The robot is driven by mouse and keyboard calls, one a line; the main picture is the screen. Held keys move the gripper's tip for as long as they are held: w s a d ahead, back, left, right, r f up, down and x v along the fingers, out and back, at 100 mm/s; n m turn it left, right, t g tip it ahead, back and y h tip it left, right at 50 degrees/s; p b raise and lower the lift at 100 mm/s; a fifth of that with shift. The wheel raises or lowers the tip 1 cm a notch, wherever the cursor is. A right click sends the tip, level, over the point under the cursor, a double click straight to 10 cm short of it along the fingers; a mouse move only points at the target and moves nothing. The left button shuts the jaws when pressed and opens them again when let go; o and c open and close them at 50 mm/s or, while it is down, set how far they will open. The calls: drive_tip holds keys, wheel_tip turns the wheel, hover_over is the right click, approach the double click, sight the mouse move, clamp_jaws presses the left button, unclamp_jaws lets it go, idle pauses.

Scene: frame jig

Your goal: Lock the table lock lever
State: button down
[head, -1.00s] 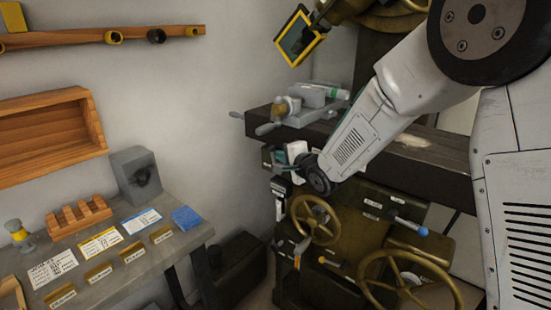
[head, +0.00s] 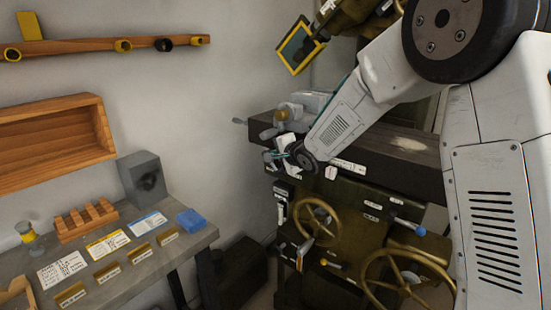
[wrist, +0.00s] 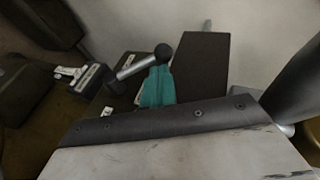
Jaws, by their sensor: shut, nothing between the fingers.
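A lever with a grey rod and black ball knob (wrist: 136,66) shows in the wrist view, tilted up to the right; I take it for the table lock lever. My gripper's teal fingers (wrist: 157,87) are shut and empty, just below the knob in the picture. Whether they touch the lever cannot be told. In the head view my gripper (head: 268,156) is at the left end of the dark machine table (head: 400,160), by its front edge. I cannot make out the lever there; my gripper and wrist may hide it.
A grey vise (head: 308,103) sits on the machine table. Below are a brass handwheel (head: 316,222), a larger handwheel (head: 405,285) and a blue-knobbed handle (head: 408,225). A labelled dark block (wrist: 80,77) is left of the lever. A workbench (head: 190,243) stands at left, with open space between.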

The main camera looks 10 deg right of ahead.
drive_tip(key=shift+w+a+f, duration=0.1)
drive_tip(key=shift+w+a, duration=0.15)
idle(0.3)
